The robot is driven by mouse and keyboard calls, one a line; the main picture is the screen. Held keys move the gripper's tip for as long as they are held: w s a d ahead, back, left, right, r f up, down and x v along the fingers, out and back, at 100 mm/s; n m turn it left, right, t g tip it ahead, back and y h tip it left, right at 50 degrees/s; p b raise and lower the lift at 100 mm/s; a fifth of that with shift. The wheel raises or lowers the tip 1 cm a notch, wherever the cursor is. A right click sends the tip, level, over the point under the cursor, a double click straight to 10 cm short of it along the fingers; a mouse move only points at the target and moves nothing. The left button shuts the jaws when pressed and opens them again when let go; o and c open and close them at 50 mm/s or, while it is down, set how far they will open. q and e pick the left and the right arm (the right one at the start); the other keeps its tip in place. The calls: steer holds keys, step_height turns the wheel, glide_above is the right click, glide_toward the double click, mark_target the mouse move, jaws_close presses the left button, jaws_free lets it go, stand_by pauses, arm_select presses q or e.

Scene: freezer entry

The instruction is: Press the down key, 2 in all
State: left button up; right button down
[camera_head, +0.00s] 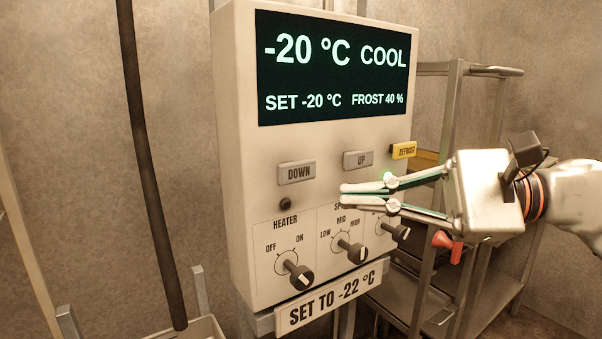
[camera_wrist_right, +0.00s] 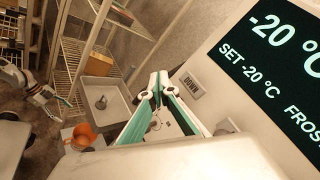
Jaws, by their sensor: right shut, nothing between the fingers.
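The grey DOWN key (camera_head: 297,173) is on the left of the cream control panel (camera_head: 240,150), and also shows in the right wrist view (camera_wrist_right: 193,86). The display (camera_head: 335,68) reads -20 °C, COOL, SET -20 °C and FROST 40 %. My right gripper (camera_head: 343,195) is shut and empty. In the head view its tips appear right of and below the DOWN key, under the UP key (camera_head: 357,160). I cannot tell their exact distance from the panel. My left gripper appears small at the left of the right wrist view (camera_wrist_right: 58,99); its jaws are unclear.
A yellow DEFROST key (camera_head: 404,151) is right of UP. Three black knobs, including the heater knob (camera_head: 299,276), stick out below the keys. A sign (camera_head: 330,298) reads SET TO -22 °C. A dark hose (camera_head: 147,160) hangs left, and a metal rack (camera_head: 450,110) stands right.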

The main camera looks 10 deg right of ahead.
steer(key=p, duration=0.5)
glide_toward(285, 176)
steer(key=shift+s+x, duration=0.15)
steer(key=shift+x, duration=1.05)
steer(key=shift+s+x, duration=0.15)
steer(key=shift+x, duration=1.05)
steer(key=shift+a, duration=0.1)
steer(key=shift+w, duration=0.1)
steer(key=shift+w+a, duration=0.15)
steer(key=shift+w, duration=0.1)
